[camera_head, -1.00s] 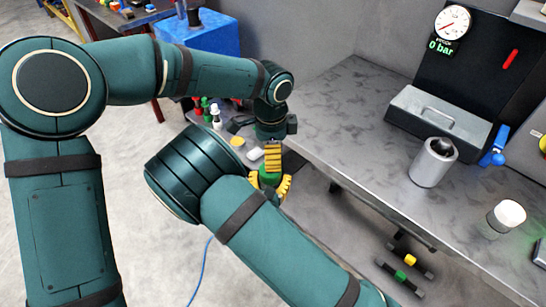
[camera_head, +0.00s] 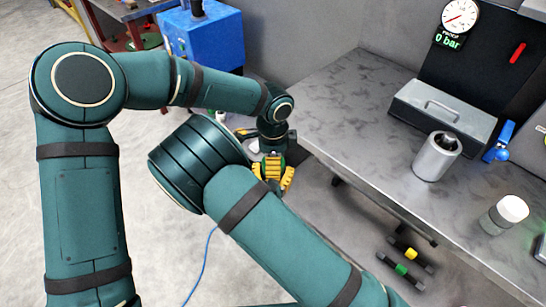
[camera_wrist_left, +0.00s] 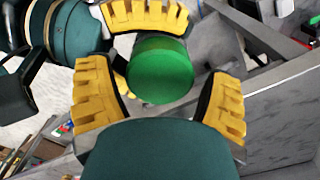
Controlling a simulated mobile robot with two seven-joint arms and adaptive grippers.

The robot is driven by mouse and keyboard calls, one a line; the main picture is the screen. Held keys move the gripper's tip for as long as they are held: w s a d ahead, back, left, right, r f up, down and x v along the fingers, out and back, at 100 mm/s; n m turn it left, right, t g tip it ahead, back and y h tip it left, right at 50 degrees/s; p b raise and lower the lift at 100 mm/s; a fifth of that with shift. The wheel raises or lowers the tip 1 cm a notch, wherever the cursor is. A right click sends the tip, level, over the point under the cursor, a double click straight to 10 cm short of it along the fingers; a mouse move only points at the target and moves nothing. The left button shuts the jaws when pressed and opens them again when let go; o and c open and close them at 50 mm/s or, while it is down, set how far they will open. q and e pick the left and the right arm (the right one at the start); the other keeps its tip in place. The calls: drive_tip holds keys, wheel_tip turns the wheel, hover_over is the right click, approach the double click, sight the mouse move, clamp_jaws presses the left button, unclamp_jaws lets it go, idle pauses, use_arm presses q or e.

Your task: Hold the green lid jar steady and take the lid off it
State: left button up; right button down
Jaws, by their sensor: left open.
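The jar's green lid (camera_wrist_left: 160,75) faces me in the left wrist view; the jar body is hidden. My left gripper (camera_wrist_left: 160,98) is open, with one yellow-padded finger on each side of the lid and a gap to each. In the head view my left gripper (camera_head: 272,170) hangs down beside the bench, covering most of the lid. Another yellow-padded finger (camera_wrist_left: 145,15), seemingly of my right gripper, curves along the lid's far side. My right gripper appears closed around the jar, off the bench, but its grip is mostly hidden.
The grey bench (camera_head: 345,125) lies right of the grippers. It carries a metal cylinder (camera_head: 432,162), a white-topped container (camera_head: 505,215) and a lidded box (camera_head: 440,112) below a gauge (camera_head: 460,17). A blue box (camera_head: 205,40) stands behind my left arm.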

use_arm(q)
drive_tip(key=c, duration=1.1)
drive_tip(key=n, duration=0.6)
drive_tip(key=shift+r, duration=0.15)
drive_tip(key=shift+r, duration=0.9)
drive_tip(key=shift+r, duration=0.15)
